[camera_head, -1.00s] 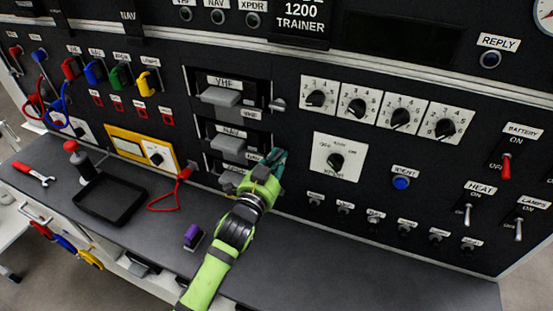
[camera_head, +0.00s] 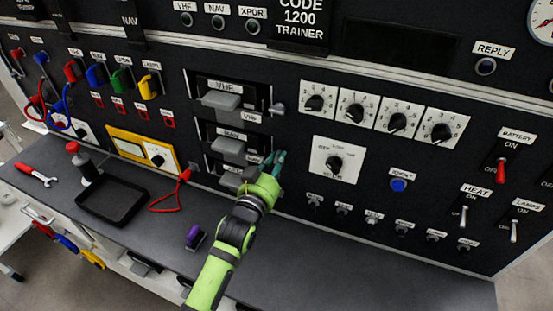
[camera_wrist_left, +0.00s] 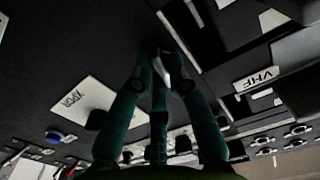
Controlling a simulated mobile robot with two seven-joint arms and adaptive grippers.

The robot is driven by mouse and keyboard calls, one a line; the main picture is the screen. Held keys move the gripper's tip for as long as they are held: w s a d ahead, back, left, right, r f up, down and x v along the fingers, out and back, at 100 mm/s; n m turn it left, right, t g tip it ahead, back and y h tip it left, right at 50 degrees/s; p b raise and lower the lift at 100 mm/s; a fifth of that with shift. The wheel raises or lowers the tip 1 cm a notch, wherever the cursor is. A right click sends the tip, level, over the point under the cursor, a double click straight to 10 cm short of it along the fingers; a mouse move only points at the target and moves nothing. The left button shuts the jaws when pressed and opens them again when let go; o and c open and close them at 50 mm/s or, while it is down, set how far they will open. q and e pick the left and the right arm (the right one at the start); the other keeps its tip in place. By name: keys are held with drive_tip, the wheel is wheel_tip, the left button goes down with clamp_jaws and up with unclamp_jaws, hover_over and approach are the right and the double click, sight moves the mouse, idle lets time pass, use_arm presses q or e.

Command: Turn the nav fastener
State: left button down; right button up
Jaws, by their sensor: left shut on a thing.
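The NAV unit (camera_head: 229,148) has a grey handle and sits in the black panel below the VHF unit (camera_head: 221,101). My left gripper (camera_head: 277,160) is at the right edge of the NAV unit, where the nav fastener is; the fingers hide the fastener in the head view. In the left wrist view, the teal fingers (camera_wrist_left: 165,72) close around a small grey metal piece, the nav fastener (camera_wrist_left: 176,71), against the dark panel. Its exact turn angle is hard to tell. My right gripper is not in view.
The VHF fastener (camera_head: 278,109) sits just above the gripper. The XPDR knob plate (camera_head: 337,160) is close to its right. On the bench are a black tray (camera_head: 113,222), a red cord (camera_head: 163,207) and a purple item (camera_head: 195,237). The bench right of my arm is clear.

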use_arm(q)
drive_tip(key=shift+n, duration=0.9)
drive_tip(key=c, duration=1.2)
unclamp_jaws()
drive_tip(key=shift+s, duration=0.1)
drive_tip(key=v, duration=1.1)
drive_tip(key=shift+s+a, duration=0.2)
drive_tip(key=shift+s, duration=0.15)
drive_tip(key=shift+f, duration=0.1)
